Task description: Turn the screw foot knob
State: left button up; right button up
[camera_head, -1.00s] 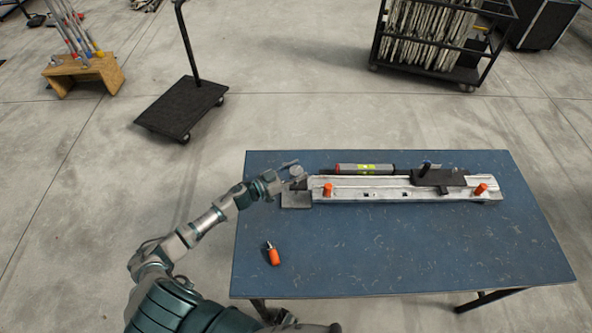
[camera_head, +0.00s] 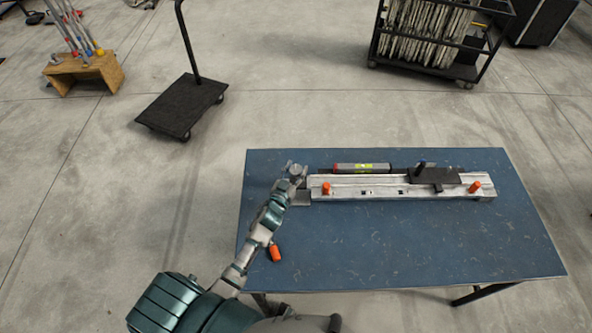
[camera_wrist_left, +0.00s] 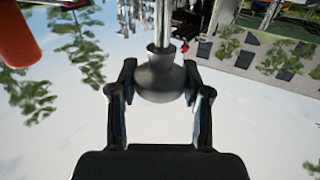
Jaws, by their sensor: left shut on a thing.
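The screw foot knob (camera_wrist_left: 160,78) is a dark, rounded piece on a metal shaft in the left wrist view. My left gripper (camera_wrist_left: 161,88) has one finger on each side of it and is shut on it. In the head view, the left gripper (camera_head: 293,172) is at the left end of the long metal fixture (camera_head: 380,193) on the blue table. The fingers hide most of the knob there. My right gripper is not in view.
An orange-handled tool (camera_head: 275,254) lies beside my left forearm, partly hidden. Orange knobs (camera_head: 326,188) and a black block (camera_head: 435,175) sit on the fixture. A grey cylinder (camera_head: 360,168) lies behind it.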

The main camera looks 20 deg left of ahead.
pick_arm(q)
jog(key=shift+r+n+y, duration=0.2)
jog(key=shift+n+y, duration=0.1)
jog(key=shift+y, duration=0.1)
jog(key=o, duration=1)
jog(key=shift+c, duration=0.2)
jog(key=shift+o, duration=1.1)
jog(key=shift+w+f, duration=0.1)
jog(key=shift+s, duration=0.25)
jog(key=s, duration=1.1)
jog(key=shift+s+d, duration=0.25)
jog(key=shift+d, duration=0.1)
jog(key=shift+f, duration=0.15)
